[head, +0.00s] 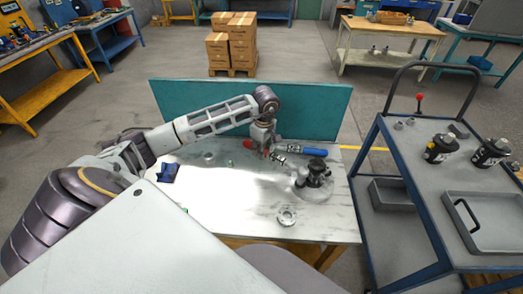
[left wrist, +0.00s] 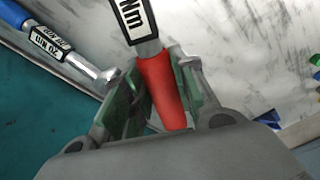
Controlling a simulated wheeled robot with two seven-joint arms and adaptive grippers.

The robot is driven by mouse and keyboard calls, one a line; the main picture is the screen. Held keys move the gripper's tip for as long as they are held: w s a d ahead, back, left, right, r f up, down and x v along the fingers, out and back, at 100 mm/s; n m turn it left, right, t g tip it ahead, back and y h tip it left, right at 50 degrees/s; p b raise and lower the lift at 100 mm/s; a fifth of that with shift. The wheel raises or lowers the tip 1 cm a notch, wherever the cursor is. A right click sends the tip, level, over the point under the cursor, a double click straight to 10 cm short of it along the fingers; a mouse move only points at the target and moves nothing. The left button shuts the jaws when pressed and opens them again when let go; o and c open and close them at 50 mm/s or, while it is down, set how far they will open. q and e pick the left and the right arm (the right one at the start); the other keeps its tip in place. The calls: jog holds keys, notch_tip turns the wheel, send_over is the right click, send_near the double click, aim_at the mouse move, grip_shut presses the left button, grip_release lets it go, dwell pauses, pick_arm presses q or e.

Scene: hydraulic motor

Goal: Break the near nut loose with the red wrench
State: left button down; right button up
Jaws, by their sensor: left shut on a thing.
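My left gripper (head: 264,150) is over the back of the worktable. In the left wrist view the gripper (left wrist: 157,100) is shut around the red handle of the red wrench (left wrist: 163,88). The wrench's metal shank with a white and black label (left wrist: 135,18) leads away from the pads. A blue-handled wrench (head: 308,151) lies close by to the right, and it also shows in the left wrist view (left wrist: 62,52). The hydraulic motor (head: 315,177), dark on a round pale base, stands at the table's right. Its nuts are too small to tell apart. My right gripper is not in view.
A metal ring (head: 287,216) lies near the table's front right. A dark blue item (head: 168,172) lies at the left. A teal panel (head: 330,110) closes the back. A blue cart (head: 428,205) with a tray stands at the right. The table's middle is mostly clear.

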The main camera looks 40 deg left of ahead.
pick_arm(q)
jog(key=shift+a+f+b, duration=0.1)
jog(key=shift+f+b, duration=0.15)
jog(key=shift+b, duration=0.15)
dwell(0.6)
dwell(0.9)
jog(key=shift+f+b, duration=0.65)
jog(key=shift+b, duration=0.1)
dwell(0.8)
